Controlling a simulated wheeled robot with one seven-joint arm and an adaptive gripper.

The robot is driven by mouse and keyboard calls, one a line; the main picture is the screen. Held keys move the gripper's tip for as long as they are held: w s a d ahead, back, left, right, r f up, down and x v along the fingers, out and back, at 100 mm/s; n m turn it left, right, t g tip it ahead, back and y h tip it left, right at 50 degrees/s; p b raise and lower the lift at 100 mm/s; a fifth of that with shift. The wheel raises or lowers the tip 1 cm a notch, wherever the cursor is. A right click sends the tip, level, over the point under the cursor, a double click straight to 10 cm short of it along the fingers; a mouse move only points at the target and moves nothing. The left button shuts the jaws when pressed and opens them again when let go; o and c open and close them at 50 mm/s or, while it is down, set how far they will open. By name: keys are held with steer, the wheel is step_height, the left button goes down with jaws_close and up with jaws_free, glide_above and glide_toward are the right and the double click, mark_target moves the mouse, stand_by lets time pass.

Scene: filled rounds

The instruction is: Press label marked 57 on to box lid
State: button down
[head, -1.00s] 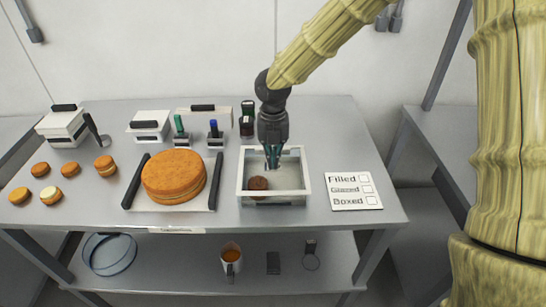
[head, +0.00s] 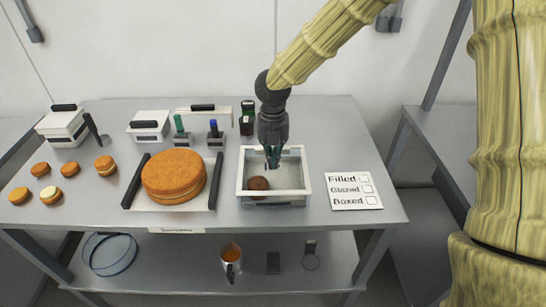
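My gripper (head: 273,160) points down inside the opening of a pale, open-topped box (head: 247,196) on the table. Its dark fingertips are near the box's back half, and I cannot tell whether they are parted or hold anything. A small brown round (head: 259,184) lies in the box, in front of and left of the fingertips. No label marked 57 can be made out. A white panel with a black handle (head: 203,112) stands at the back; I cannot tell whether it is the box lid.
A large orange-brown cake (head: 174,177) on a board with black side bars is left of the box. Two stamps (head: 180,131) (head: 214,132) stand behind it. Small rounds (head: 50,195) and white containers (head: 62,127) (head: 148,126) are further left. A checklist card (head: 353,191) lies right.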

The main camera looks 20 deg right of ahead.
steer(key=shift+f, duration=0.5)
stand_by(0.4)
steer(key=shift+f+p, duration=0.1)
steer(key=shift+p, duration=0.3)
stand_by(2.4)
step_height(320, 180, up, 8)
steer(key=p, duration=0.8)
stand_by(0.6)
stand_by(0.4)
